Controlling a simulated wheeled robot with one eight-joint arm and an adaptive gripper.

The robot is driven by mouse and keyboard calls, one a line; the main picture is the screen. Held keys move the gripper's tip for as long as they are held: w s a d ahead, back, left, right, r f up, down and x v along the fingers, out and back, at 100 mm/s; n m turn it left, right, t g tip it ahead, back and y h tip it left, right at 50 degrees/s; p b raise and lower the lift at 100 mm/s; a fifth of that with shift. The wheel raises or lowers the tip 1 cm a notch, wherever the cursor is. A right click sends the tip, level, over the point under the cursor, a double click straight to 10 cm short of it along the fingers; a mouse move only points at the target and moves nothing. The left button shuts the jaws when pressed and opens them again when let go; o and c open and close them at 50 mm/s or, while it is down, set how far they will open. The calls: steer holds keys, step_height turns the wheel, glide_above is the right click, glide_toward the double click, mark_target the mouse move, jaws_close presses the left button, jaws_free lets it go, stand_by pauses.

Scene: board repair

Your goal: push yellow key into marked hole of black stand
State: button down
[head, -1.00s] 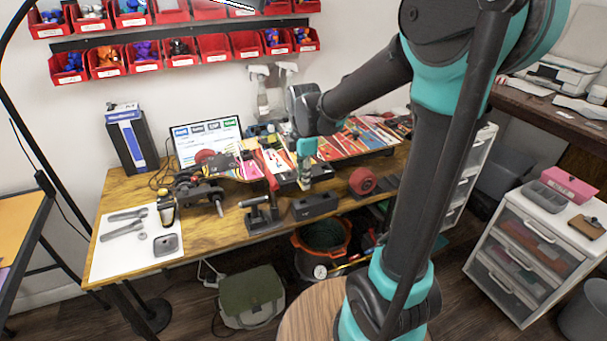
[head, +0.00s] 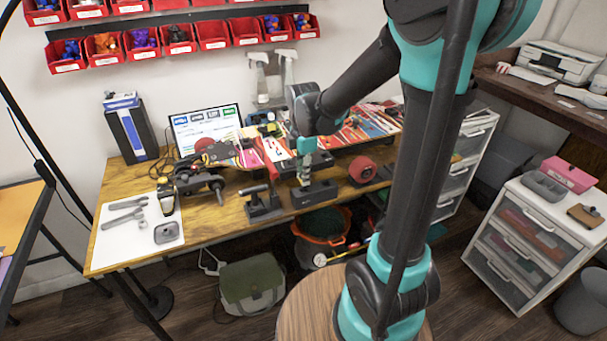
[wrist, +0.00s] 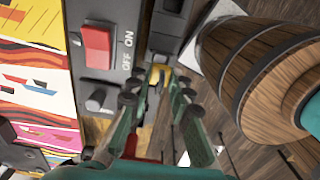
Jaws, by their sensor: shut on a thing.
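The black stand (head: 321,194) is a low dark block near the front edge of the wooden workbench. My gripper (head: 304,180) points down at the stand's left part, and its fingertips look very close to the stand's top. In the wrist view my gripper (wrist: 157,90) is shut on the yellow key (wrist: 160,74), of which only a small yellow patch shows between the fingertips. Dark stand surface lies just beyond it. The marked hole cannot be made out, and I cannot tell whether the key touches it.
A black clamp-like tool (head: 262,203) stands just left of the stand, and a red-and-black roll (head: 363,170) stands to its right. A grey panel with a red ON/OFF switch (wrist: 98,47) is close to my fingers.

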steer(key=shift+w+f, duration=0.2)
steer(key=shift+f, duration=1.5)
stand_by(2.8)
steer(key=c, duration=1.6)
jaws_free()
steer(key=shift+r, duration=0.15)
steer(key=shift+w+r, duration=0.1)
steer(key=shift+r, duration=0.25)
steer(key=shift+r, duration=0.7)
steer(key=shift+r, duration=0.3)
steer(key=shift+r, duration=0.2)
